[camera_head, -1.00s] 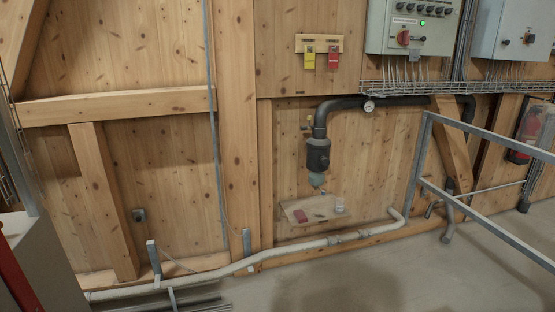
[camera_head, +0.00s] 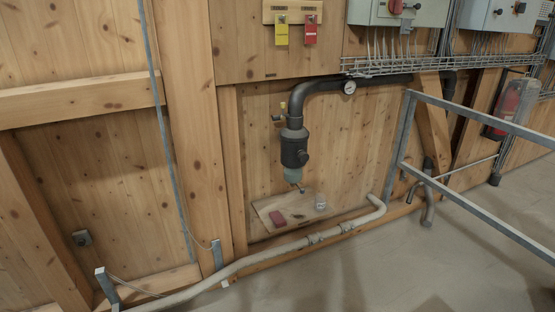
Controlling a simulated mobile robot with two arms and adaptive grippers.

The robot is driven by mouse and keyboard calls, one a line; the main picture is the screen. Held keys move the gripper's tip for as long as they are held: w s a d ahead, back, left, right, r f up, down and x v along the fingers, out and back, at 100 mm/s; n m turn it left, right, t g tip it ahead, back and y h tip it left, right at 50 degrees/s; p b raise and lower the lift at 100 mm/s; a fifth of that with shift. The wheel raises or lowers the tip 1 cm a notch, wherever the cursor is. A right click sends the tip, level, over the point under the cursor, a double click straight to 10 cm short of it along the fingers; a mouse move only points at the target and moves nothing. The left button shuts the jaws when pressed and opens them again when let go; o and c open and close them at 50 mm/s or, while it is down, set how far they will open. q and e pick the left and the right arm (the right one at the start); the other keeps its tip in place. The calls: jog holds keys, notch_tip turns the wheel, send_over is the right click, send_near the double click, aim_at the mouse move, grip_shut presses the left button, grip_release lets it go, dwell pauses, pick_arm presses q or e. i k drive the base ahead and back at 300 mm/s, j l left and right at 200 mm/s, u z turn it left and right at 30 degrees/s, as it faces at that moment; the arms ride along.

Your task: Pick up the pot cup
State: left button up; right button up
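A small clear, whitish cup (camera_head: 320,202), which looks like the pot cup, stands upright on a wooden shelf board (camera_head: 265,209) low on the wall. A small red object (camera_head: 277,218) lies at the left of the same board, and a small dark item (camera_head: 298,216) lies between them. A black pipe fitting with a grey-green bowl (camera_head: 292,174) hangs above the board. Neither of my grippers shows in the head view.
A grey metal railing (camera_head: 480,120) stands at the right, in front of the wall. A pale pipe (camera_head: 285,245) runs low along the wall before the board. A fire extinguisher (camera_head: 505,105) hangs at the far right. The concrete floor (camera_head: 420,270) at the lower right is clear.

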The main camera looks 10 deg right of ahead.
aim_at(320, 202)
jog(key=i+l+z, duration=0.1)
jog(key=i+z, duration=0.25)
jog(key=i, duration=0.25)
jog(key=i+z, duration=0.4)
jog(key=i, duration=0.2)
jog(key=i+l+u, duration=0.45)
jog(key=i+l, duration=0.65)
